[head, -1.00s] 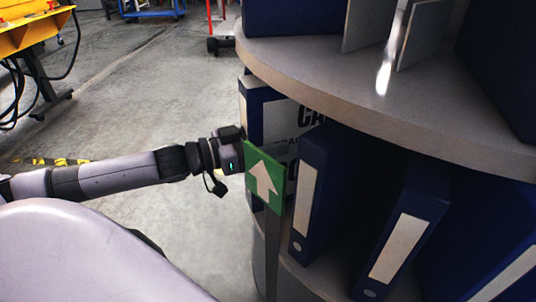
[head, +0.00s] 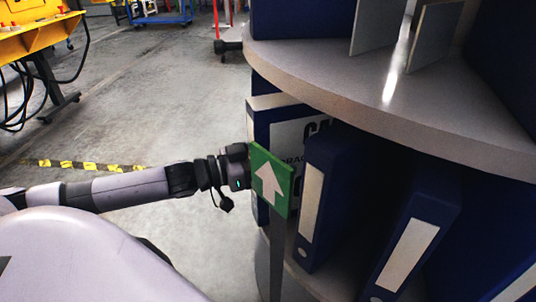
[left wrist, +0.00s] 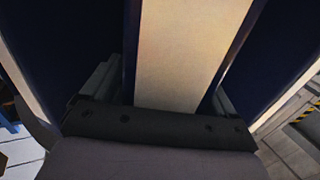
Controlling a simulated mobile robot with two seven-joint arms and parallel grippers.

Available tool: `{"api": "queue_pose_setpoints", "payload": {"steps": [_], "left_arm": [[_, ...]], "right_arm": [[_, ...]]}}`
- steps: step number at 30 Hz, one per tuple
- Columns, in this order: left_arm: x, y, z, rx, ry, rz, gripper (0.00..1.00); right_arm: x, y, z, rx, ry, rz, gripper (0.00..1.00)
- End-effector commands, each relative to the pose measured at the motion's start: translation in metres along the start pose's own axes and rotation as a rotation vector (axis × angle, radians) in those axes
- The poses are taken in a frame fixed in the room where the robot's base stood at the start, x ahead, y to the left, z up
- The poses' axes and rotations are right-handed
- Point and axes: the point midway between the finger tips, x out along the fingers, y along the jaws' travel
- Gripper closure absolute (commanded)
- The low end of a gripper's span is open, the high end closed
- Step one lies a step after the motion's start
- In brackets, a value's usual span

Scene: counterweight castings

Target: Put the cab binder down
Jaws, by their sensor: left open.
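The cab binder (head: 262,140) is dark blue with a large white label whose lettering is partly covered. It stands upright on the lower tier of the round grey shelf, at the left end of the row. My left gripper (left wrist: 163,85) is open in the left wrist view, with a finger on each side of a binder's pale spine label (left wrist: 188,50). In the head view my left wrist is beside the cab binder, and the fingers are hidden behind the green arrow sign (head: 270,180). Contact between fingers and binder cannot be told. My right gripper is not in view.
Other blue binders (head: 322,165) stand to the right on the lower tier. The upper shelf board (head: 400,105) overhangs them. The green sign's post (head: 276,255) stands in front. Open concrete floor (head: 150,110) lies left, with yellow-black tape (head: 90,165).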

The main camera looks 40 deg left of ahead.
Motion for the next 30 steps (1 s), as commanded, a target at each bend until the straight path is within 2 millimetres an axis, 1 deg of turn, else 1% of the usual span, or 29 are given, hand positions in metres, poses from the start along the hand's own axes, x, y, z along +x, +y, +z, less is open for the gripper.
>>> {"api": "queue_pose_setpoints", "payload": {"steps": [5,8,15,30], "left_arm": [[-0.006,0.000,0.000,-0.002,-0.001,0.000,0.11],[-0.012,0.000,0.001,-0.003,-0.002,0.000,0.11],[-0.032,0.001,0.000,-0.002,-0.004,0.000,0.11],[-0.074,0.000,-0.001,-0.002,-0.003,-0.001,0.11]], "right_arm": [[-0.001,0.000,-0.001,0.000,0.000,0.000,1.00],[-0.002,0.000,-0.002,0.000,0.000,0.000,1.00],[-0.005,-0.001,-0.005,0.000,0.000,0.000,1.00],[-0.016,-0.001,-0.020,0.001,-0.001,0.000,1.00]]}}
